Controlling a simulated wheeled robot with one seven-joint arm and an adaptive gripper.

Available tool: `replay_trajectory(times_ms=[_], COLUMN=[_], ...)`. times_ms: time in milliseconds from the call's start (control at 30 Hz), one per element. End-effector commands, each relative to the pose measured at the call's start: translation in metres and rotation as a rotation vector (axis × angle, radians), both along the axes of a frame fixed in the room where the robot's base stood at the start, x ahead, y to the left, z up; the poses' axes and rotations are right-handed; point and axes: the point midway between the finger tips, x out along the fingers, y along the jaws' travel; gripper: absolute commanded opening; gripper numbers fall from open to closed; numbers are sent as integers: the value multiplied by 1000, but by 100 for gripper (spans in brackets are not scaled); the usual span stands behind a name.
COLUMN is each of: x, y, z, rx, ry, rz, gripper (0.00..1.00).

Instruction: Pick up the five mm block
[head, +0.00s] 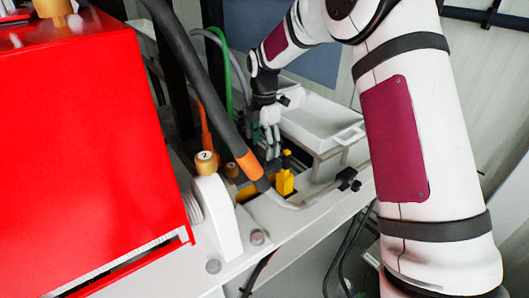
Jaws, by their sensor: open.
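My gripper (271,146) hangs fingers down at the end of my white and maroon arm, in the middle of the head view. It is open, and I see nothing between its fingers. A small yellow piece with a dark top (285,179) stands just below and to the right of the fingertips, apart from them as far as I can tell. I cannot make out a mark on it, so I cannot tell whether it is the five mm block.
A white tray (345,134) lies right of my gripper. A dark hose with an orange end (247,161) passes close on the left. A brass knob marked 2 (206,160) and a large red housing (75,150) stand further left. A white beam (290,225) runs in front.

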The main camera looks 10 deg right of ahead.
Motion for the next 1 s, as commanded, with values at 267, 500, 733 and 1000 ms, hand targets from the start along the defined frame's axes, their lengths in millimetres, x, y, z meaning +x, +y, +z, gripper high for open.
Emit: replay_trajectory(times_ms=[267,500,733,1000], x=[0,0,2,3], y=[0,0,0,0], z=[0,0,17,68], rx=[0,0,1,0], ry=[0,0,-4,-4], rz=[0,0,0,0], gripper=[10,8,8,8])
